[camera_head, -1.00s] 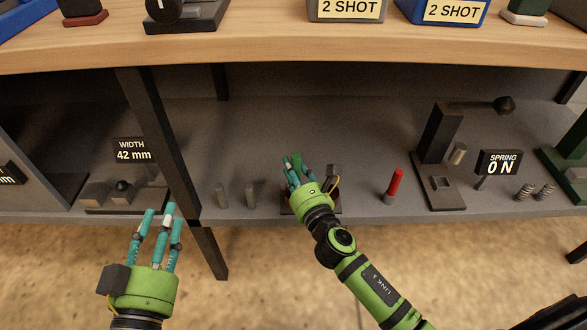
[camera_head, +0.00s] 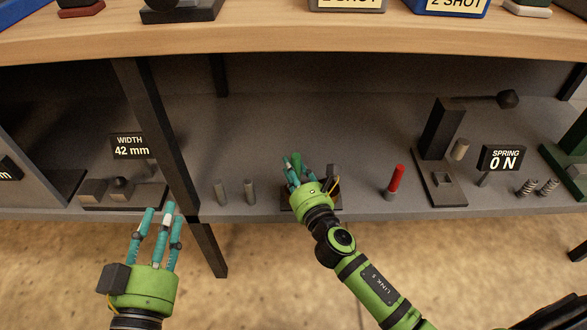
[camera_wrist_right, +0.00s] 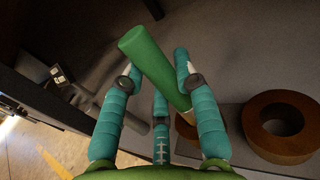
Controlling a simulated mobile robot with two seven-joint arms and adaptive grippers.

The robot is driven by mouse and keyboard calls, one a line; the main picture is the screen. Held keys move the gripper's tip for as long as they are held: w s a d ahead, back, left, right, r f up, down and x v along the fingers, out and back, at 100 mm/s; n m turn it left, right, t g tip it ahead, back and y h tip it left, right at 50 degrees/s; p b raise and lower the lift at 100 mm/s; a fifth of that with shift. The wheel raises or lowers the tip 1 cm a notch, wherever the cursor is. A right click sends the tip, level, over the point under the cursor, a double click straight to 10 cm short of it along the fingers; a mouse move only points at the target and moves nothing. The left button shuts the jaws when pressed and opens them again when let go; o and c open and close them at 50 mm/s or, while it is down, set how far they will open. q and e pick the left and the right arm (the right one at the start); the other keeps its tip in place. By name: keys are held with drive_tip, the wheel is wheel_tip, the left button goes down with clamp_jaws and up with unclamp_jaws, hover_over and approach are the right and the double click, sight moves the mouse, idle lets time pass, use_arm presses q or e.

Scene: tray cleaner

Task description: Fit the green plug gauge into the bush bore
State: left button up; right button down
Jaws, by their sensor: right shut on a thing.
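The green plug gauge (camera_wrist_right: 150,62) is held between the fingers of my right gripper (camera_wrist_right: 156,80), tilted in the right wrist view with its green end up and to the left. Its pale lower end is partly hidden by a finger. A brown ring-shaped bush (camera_wrist_right: 285,147) with an open bore lies to the right of the gauge. Another brown part (camera_wrist_right: 187,130) shows partly under the gauge; whether they touch cannot be told. In the head view my right gripper (camera_head: 297,168) and the gauge (camera_head: 296,159) are above a dark base (camera_head: 288,202). My left gripper (camera_head: 158,213) is open and empty.
A red-handled gauge (camera_head: 395,180) stands right on the grey shelf, beside a lever press (camera_head: 440,135). Two grey pins (camera_head: 221,192) stand to the left. A dark post (camera_head: 155,135) separates the bays. The wooden worktop (camera_head: 280,40) overhangs the shelf.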

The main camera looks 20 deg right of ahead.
drive_tip(key=shift+f+b, duration=1.35)
drive_tip(key=shift+f, duration=0.3)
drive_tip(key=c, duration=0.9)
unclamp_jaws()
drive_tip(key=shift+o, duration=0.2)
drive_tip(key=shift+s+f, duration=0.15)
drive_tip(key=shift+s, duration=0.4)
drive_tip(key=s+d, duration=0.1)
drive_tip(key=s, duration=1)
drive_tip(key=shift+r, duration=0.25)
